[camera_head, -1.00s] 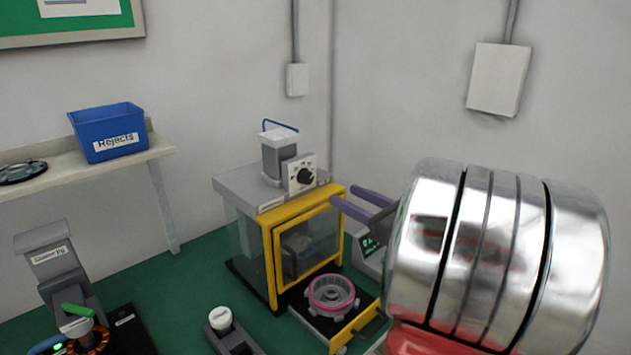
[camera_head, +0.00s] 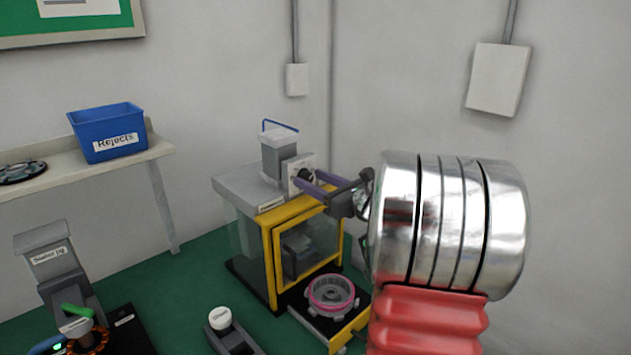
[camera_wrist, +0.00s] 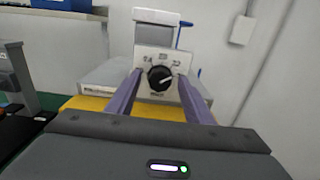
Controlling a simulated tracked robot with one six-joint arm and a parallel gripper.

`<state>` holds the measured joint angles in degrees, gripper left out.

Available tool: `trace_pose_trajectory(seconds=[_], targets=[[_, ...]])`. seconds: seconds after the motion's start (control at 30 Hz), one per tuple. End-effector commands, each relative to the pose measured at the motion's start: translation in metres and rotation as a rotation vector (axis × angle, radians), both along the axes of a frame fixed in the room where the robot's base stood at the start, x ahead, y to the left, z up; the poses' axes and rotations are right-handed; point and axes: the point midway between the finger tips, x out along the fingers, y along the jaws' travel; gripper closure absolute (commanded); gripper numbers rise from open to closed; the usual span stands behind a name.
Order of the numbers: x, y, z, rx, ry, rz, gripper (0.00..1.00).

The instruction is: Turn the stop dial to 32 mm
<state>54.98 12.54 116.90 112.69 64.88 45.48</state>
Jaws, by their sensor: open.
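The stop dial is a black knob (camera_wrist: 160,77) on a pale plate (camera_wrist: 183,58) with printed marks, on top of the yellow-framed press (camera_head: 268,240). In the wrist view its pointer mark faces right and slightly up; the printed numbers are too small to read surely. My gripper (camera_wrist: 157,78) is open, with one purple finger on each side of the knob. I cannot tell whether the fingers touch it. In the head view my gripper (camera_head: 308,183) is at the plate, and its fingers partly hide the dial (camera_head: 303,174).
A pink-ringed hub part (camera_head: 331,294) sits on the tray before the press. A white-topped knob (camera_head: 220,319) stands on the green bench left of it. A jig (camera_head: 55,270) is at far left. The blue Rejects bin (camera_head: 106,132) is on a shelf.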

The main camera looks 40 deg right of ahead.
Motion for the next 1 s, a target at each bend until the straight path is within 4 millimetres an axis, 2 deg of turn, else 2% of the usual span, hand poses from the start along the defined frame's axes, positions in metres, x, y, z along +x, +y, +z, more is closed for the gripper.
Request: trace_pose_trajectory(seconds=[0.27,0.83,1.0], targets=[[0.0007,-0.0001,0.0000,0.000,0.000,0.000,0.53],[0.0003,-0.0001,0.0002,-0.001,0.000,0.000,0.93],[0.0003,-0.0001,0.0002,-0.014,0.000,0.000,0.94]])
